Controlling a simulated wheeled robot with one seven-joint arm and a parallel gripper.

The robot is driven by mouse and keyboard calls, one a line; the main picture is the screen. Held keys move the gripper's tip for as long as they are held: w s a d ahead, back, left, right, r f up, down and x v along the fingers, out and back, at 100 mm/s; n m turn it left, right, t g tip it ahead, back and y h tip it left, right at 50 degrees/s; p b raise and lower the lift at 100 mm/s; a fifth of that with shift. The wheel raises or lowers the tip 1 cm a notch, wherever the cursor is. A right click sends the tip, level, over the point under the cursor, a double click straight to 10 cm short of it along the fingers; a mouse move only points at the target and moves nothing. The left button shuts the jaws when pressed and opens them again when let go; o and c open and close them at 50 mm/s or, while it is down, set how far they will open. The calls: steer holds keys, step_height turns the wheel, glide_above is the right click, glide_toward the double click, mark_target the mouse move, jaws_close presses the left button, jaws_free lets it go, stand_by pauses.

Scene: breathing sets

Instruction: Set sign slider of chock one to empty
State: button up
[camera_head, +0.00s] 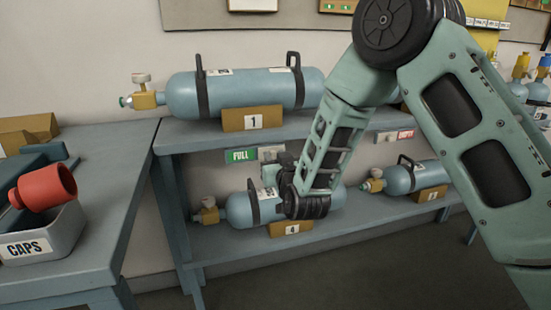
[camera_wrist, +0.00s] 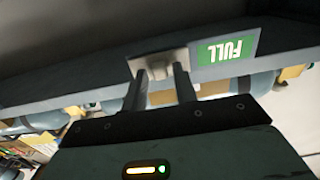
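Chock one (camera_head: 253,119) is an ochre block with a "1" plate on the upper shelf, under a pale blue cylinder (camera_head: 245,92). Its sign below the shelf edge shows green FULL (camera_head: 240,155), upside down in the wrist view (camera_wrist: 227,49). The grey sign slider (camera_head: 268,152) covers the part right of FULL in the head view. In the wrist view the slider (camera_wrist: 158,63) has a small knob facing my gripper (camera_wrist: 160,76). My two dark fingers stand apart, one on each side of the knob. Whether they touch it is unclear. In the head view my wrist hides the fingertips.
A lower shelf holds a cylinder on chock 4 (camera_head: 291,228), just below my wrist, and another cylinder (camera_head: 413,178) to the right. A second sign shows red EMPTY (camera_head: 405,135). A bench at left carries a CAPS bin (camera_head: 40,240) with a red cap (camera_head: 45,187).

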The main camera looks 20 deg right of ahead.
jaws_close()
steer(key=a, duration=0.9)
steer(key=shift+b, duration=0.4)
steer(key=shift+o, duration=1.9)
jaws_free()
steer(key=shift+a, duration=0.1)
steer(key=s, duration=1.7)
steer(key=shift+s+p, duration=0.25)
steer(key=shift+p, duration=0.1)
